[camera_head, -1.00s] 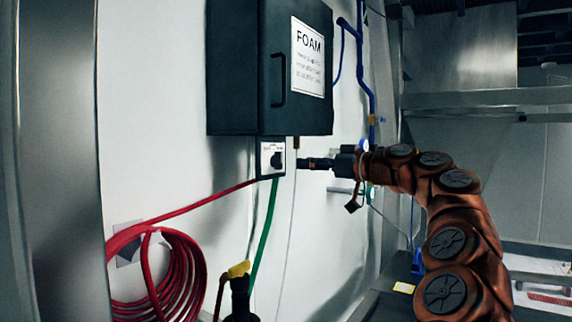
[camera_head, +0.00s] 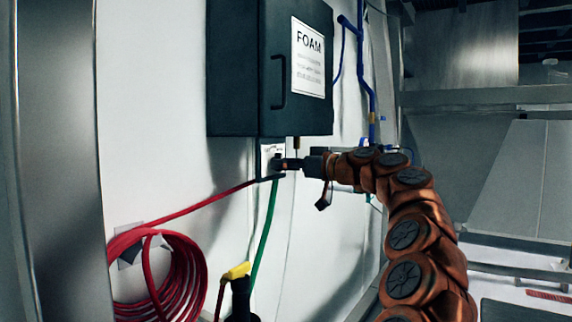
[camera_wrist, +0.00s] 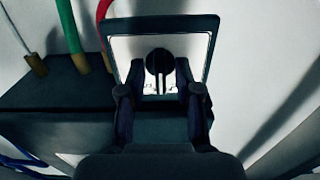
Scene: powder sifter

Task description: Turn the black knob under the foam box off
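The dark foam box (camera_head: 232,70) with a FOAM label is on the white wall. Below it is a small white plate (camera_head: 266,150) with the black knob (camera_head: 277,160). My gripper (camera_head: 287,163) is at the knob from the right. In the wrist view my gripper (camera_wrist: 160,80) is open, with a finger on each side of the knob and light gaps showing. I cannot tell whether the fingertips touch it.
A red hose (camera_head: 180,270) hangs coiled at lower left and runs up to the plate. A green hose (camera_head: 266,230) drops below it. A yellow-topped black nozzle (camera_head: 239,285) is at the bottom. Blue pipes (camera_head: 369,90) run along the wall right of the box.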

